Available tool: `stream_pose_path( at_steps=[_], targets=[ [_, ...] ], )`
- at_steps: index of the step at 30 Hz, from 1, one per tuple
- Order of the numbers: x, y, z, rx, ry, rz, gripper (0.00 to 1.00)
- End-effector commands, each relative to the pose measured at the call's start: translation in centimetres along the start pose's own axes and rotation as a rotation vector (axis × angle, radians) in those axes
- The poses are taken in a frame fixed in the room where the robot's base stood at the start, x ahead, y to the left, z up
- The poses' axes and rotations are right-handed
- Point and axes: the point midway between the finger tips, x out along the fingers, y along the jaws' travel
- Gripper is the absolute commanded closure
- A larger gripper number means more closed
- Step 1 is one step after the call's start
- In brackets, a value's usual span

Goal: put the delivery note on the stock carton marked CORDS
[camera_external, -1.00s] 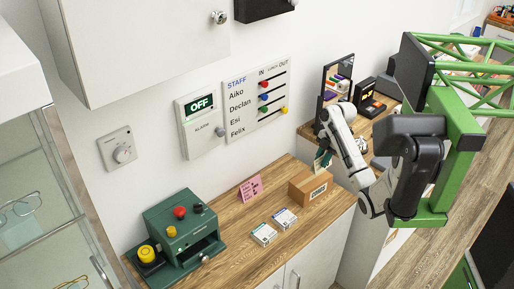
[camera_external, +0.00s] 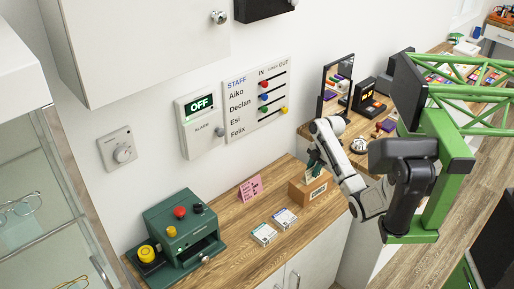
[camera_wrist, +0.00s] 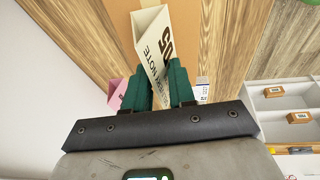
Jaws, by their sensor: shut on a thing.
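The delivery note (camera_wrist: 153,52) is a white folded card with dark lettering. My gripper (camera_wrist: 160,88) is shut on it with dark green fingers, and the card stands out beyond the fingertips. In the external view my gripper (camera_external: 315,170) is just above the brown stock carton (camera_external: 299,194), which stands on the wooden counter. The carton's white front label (camera_external: 318,191) has dark print, too small to read surely. I cannot tell whether the note touches the carton's top.
A green machine (camera_external: 183,235) stands at the counter's left end. A mirror (camera_external: 337,83) stands behind my arm. Bare counter lies between the machine and boxes.

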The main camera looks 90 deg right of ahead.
Motion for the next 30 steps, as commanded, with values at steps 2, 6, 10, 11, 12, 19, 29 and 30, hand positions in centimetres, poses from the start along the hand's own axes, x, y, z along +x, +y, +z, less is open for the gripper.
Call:
stream_pose_path(
  at_steps=[2, 6, 10, 11, 12, 19, 29, 30],
  targets=[
    [0.0, 0.0, 0.0, 0.0, 0.0, 0.001, 1.0],
    [0.1, 0.0, 0.0, 0.0, 0.0, 0.001, 1.0],
    [0.2, 0.0, 0.1, 0.0, 0.0, 0.001, 0.71],
    [0.2, 0.0, 0.1, 0.0, 0.0, 0.001, 0.68],
    [0.2, 0.0, 0.1, 0.0, 0.0, 0.001, 0.64],
    [0.2, 0.0, 0.1, 0.0, 0.0, 0.001, 0.5],
    [-1.1, 0.1, 0.1, 0.0, -0.001, 0.005, 0.5],
    [-1.7, 0.1, 0.1, 0.0, -0.001, 0.006, 0.5]
  ],
)
